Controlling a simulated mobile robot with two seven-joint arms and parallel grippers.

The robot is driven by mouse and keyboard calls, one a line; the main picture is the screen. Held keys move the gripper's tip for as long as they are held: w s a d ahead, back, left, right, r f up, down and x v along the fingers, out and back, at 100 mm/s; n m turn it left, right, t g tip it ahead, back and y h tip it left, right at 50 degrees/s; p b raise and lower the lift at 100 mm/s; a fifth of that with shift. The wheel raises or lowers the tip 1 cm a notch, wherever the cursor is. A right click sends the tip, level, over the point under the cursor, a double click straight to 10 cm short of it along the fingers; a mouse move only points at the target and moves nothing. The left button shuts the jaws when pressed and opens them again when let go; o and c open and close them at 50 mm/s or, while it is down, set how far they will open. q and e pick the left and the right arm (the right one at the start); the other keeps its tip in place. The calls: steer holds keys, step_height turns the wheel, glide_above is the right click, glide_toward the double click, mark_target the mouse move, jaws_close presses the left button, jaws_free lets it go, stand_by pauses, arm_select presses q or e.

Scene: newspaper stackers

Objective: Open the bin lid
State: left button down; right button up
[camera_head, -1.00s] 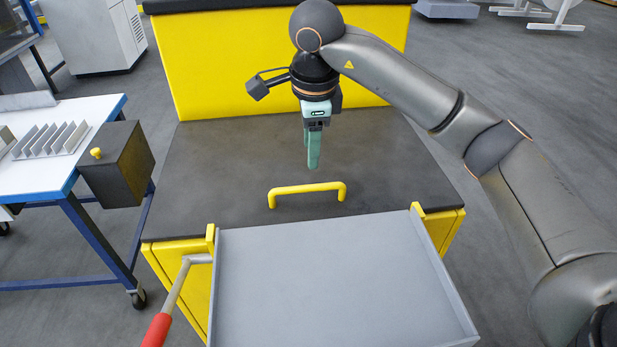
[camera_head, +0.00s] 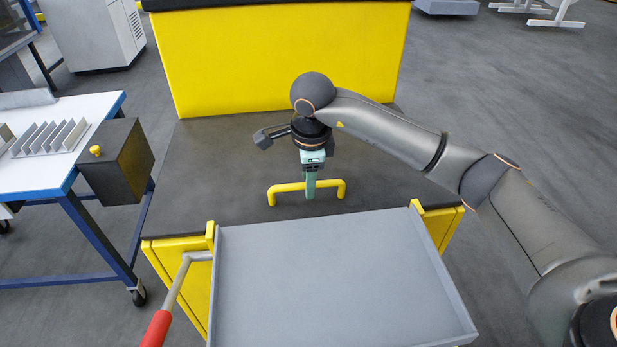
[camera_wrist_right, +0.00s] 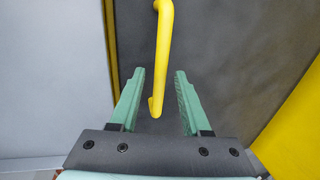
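The bin lid (camera_head: 220,150) is a flat dark grey panel on a yellow bin. Its yellow bar handle (camera_head: 285,187) stands near the lid's front edge. My right gripper (camera_head: 311,194) points down at the handle and covers part of its middle. In the right wrist view, the two green fingers of my right gripper (camera_wrist_right: 157,95) are spread apart, with the handle (camera_wrist_right: 163,50) running between and beyond their tips. Neither finger visibly touches it. The lid (camera_wrist_right: 220,50) lies flat and closed. My left gripper is not in view.
A grey tray (camera_head: 330,290) with raised edges sits in front of the lid, near the handle. A red-gripped lever (camera_head: 157,328) is at its left. A white-topped table (camera_head: 45,170) with a dark box (camera_head: 128,160) stands left. The bin's tall yellow back (camera_head: 285,60) rises behind.

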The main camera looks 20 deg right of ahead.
jaws_close()
stand_by(1.2)
